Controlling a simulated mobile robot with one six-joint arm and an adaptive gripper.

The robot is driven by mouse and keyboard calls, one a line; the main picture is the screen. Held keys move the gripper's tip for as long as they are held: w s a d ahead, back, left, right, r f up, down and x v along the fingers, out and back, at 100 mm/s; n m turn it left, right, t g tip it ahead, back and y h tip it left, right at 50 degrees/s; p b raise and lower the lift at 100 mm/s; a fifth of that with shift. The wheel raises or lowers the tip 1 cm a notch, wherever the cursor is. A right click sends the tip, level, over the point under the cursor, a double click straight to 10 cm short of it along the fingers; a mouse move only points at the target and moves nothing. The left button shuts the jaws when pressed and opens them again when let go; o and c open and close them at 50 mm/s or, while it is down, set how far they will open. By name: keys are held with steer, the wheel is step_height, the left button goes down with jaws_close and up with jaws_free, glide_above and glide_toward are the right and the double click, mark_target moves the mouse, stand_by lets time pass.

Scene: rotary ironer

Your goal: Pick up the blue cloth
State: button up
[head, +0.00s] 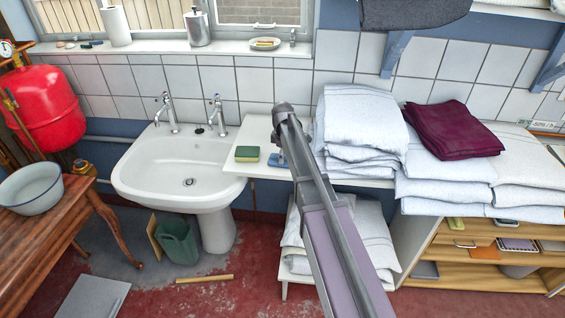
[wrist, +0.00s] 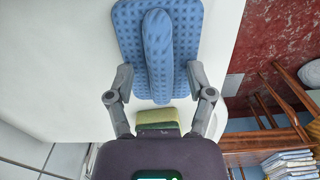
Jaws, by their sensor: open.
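The blue cloth (wrist: 183,30) lies on a white counter, a dimpled flat piece with a raised rounded ridge along its middle. In the wrist view my gripper (wrist: 160,80) is open, with one finger on each side of the ridge near its lower end. I cannot tell whether the fingers touch the cloth. In the head view only a small part of the blue cloth (head: 275,160) shows beside my arm, which hides the rest and my gripper's fingers. A green and yellow sponge (head: 247,154) lies just left of the cloth; it also shows in the wrist view (wrist: 158,116).
A white sink (head: 160,165) with two taps stands left of the counter. Stacks of folded white towels (head: 360,120) stand close on the right, with a maroon towel (head: 455,130) on top. Wall tiles back the counter. The counter's front edge drops to a red floor.

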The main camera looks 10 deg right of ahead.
stand_by(0.4)
jaws_close()
steer(key=shift+r, duration=0.1)
step_height(320, 180, up, 18)
steer(key=p, duration=1.8)
